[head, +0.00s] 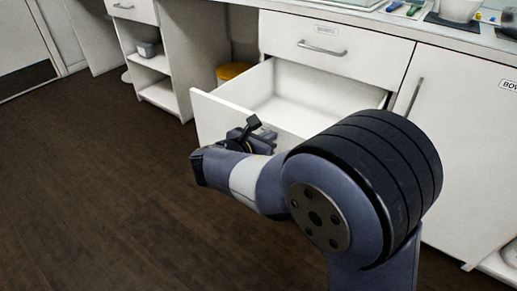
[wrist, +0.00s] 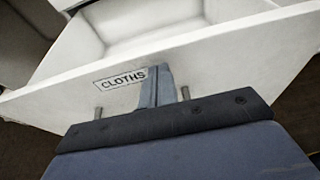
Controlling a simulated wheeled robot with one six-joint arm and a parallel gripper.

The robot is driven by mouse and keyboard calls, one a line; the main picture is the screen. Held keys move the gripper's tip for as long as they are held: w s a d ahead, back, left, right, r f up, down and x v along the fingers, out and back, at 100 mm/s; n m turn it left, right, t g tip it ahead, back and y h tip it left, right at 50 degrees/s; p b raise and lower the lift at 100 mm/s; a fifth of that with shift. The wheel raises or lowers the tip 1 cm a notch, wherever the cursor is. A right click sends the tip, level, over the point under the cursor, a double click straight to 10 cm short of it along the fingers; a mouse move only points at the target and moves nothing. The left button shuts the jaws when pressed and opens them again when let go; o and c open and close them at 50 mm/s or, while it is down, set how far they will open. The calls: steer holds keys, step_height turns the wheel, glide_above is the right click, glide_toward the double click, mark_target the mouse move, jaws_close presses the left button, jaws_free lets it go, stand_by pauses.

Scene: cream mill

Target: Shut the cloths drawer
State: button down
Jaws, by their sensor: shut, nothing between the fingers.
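The cloths drawer (head: 210,118) stands pulled out below a closed drawer in the white counter unit. Its inside looks empty in the head view. In the wrist view its white front (wrist: 225,72) carries a label reading CLOTHS, and a handle post shows on each side of my fingers. My gripper (wrist: 157,85) is shut and empty, with its fingers at the drawer front beside the label. I cannot tell whether they touch it. In the head view my gripper (head: 250,137) is at the front face, and my arm hides part of the drawer's right side.
The closed upper drawer (head: 335,50) has a bar handle. A cupboard door (head: 465,130) is to the right. An open shelf (head: 150,62) and a yellow-topped round thing (head: 233,71) are to the left. The dark floor (head: 90,190) at left is clear.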

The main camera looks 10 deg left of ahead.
steer(key=shift+w+d, duration=0.15)
steer(key=shift+w, duration=0.1)
